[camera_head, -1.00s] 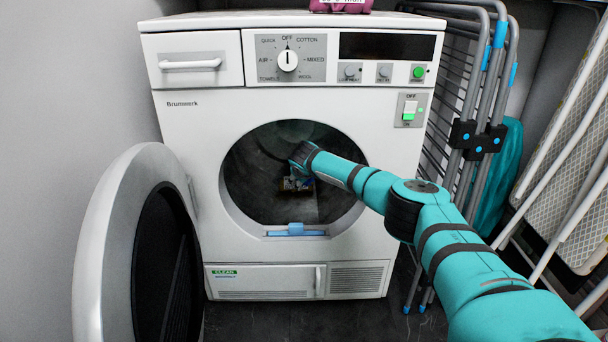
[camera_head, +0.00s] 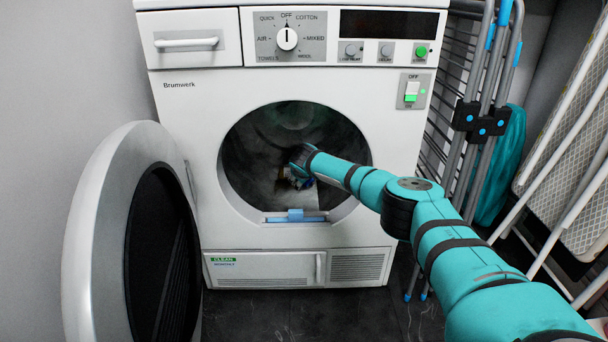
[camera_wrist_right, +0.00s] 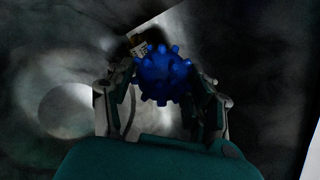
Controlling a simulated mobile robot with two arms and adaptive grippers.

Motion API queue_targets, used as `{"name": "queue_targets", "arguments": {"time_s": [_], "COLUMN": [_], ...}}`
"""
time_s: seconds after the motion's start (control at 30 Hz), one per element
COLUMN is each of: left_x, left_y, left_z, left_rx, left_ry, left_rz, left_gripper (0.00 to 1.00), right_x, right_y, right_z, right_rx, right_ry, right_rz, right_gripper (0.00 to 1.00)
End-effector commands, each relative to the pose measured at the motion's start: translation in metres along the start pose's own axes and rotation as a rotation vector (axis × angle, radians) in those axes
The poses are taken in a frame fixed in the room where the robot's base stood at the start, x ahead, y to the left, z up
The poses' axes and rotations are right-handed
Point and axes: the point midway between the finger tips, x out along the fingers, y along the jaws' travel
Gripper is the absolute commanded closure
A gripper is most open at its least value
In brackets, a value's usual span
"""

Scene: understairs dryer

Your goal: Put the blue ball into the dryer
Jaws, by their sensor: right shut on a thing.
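The white dryer (camera_head: 180,125) stands ahead with its round door (camera_head: 90,225) swung open to the left. My right arm reaches through the opening, and my right gripper (camera_head: 298,180) is inside the dark drum (camera_head: 250,165). In the right wrist view, the blue ball (camera_wrist_right: 163,76), covered in knobs, sits between the two fingers of the right gripper (camera_wrist_right: 163,90), which is shut on it. In the head view the ball is mostly hidden by the gripper and shadow. My left gripper is not in view.
A blue latch piece (camera_head: 295,216) sits at the lower rim of the opening. A folded grey drying rack (camera_head: 475,120) and an ironing board (camera_head: 570,170) stand at the right. A small light-brown and white item (camera_wrist_right: 139,45) shows behind the ball.

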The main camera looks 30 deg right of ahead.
Motion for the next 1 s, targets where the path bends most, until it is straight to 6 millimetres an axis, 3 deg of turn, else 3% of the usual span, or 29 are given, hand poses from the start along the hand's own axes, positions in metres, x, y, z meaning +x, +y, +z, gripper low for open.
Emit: {"name": "queue_targets", "arguments": {"time_s": [0.43, 0.47, 0.63, 1.0], "left_x": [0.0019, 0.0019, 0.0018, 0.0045], "left_y": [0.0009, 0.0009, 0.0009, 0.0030], "left_z": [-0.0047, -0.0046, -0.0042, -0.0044], "left_rx": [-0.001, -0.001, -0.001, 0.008], "left_ry": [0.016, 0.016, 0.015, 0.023], "left_rz": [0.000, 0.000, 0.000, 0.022], "left_gripper": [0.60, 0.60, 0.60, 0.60], "right_x": [0.0045, 0.0045, 0.0045, 0.0029], "right_y": [-0.0036, -0.0036, -0.0036, -0.0031], "right_z": [0.0033, 0.0033, 0.0033, 0.0033], "right_rx": [0.000, 0.000, 0.000, -0.001], "right_ry": [0.001, 0.001, 0.001, 0.000], "right_rz": [0.000, 0.000, 0.000, 0.000], "right_gripper": [0.78, 0.44, 0.22, 0.19]}}
